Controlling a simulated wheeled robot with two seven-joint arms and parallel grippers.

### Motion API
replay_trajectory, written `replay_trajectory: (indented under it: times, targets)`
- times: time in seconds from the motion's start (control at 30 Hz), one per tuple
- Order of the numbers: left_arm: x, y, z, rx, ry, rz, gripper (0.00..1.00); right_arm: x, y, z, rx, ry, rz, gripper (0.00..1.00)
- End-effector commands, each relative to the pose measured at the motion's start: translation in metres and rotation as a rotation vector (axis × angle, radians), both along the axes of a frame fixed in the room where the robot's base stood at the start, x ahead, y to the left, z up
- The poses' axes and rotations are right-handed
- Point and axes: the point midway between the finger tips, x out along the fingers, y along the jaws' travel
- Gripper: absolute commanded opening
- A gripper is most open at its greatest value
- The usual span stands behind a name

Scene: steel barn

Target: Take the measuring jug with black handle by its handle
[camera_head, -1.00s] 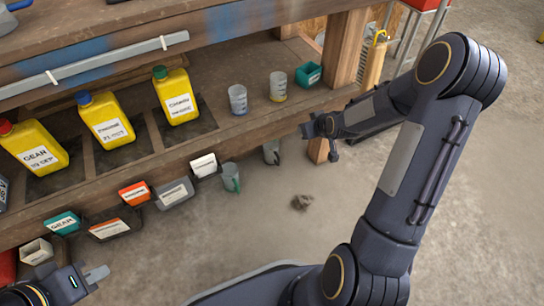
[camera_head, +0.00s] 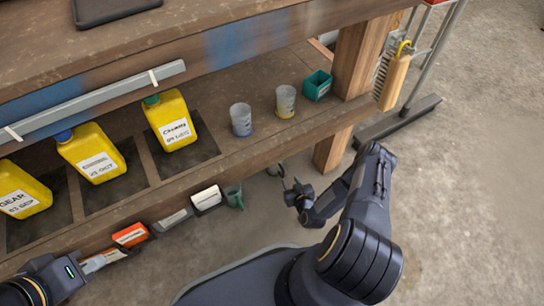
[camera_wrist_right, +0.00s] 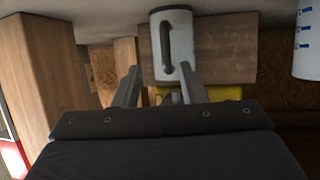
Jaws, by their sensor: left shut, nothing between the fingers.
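The measuring jug with black handle shows in the right wrist view (camera_wrist_right: 180,38), pale grey, with its dark handle facing my right gripper. My left gripper (camera_head: 88,268) is shut at the lower left, away from the jug.
On the shelf (camera_head: 225,155) stand two cups (camera_head: 241,120) (camera_head: 285,101), a teal bin (camera_head: 317,85) and yellow containers (camera_head: 171,121). A wooden post (camera_head: 352,85) and hanging brush (camera_head: 393,80) are right.

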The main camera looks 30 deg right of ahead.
Motion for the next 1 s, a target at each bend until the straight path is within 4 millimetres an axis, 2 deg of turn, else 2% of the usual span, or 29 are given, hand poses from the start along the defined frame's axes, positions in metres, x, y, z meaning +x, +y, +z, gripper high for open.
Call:
replay_trajectory:
  times: [0.27,0.5,0.63,0.83,0.87,1.0]
  targets:
    - [0.0,0.0,-0.019,0.0,0.0,0.0,0.0,0.03,-0.001,-0.014,-0.001,-0.003,-0.001,0.38]
    - [0.0,0.0,-0.04,0.0,0.0,0.0,0.0,0.063,0.0,-0.024,-0.001,-0.002,0.0,0.38]
    - [0.0,0.0,-0.043,0.0,0.0,0.0,0.0,0.072,-0.001,-0.025,-0.001,0.0,0.0,0.38]
    - [0.0,0.0,-0.041,0.0,0.0,0.0,0.0,0.072,-0.001,-0.024,0.0,0.0,0.001,0.38]
    - [0.0,0.0,-0.041,0.0,0.0,0.0,0.0,0.072,-0.001,-0.024,0.0,0.0,0.001,0.37]
    - [0.0,0.0,-0.041,0.0,0.0,0.0,0.0,0.072,-0.001,-0.024,0.0,0.0,0.001,0.18]
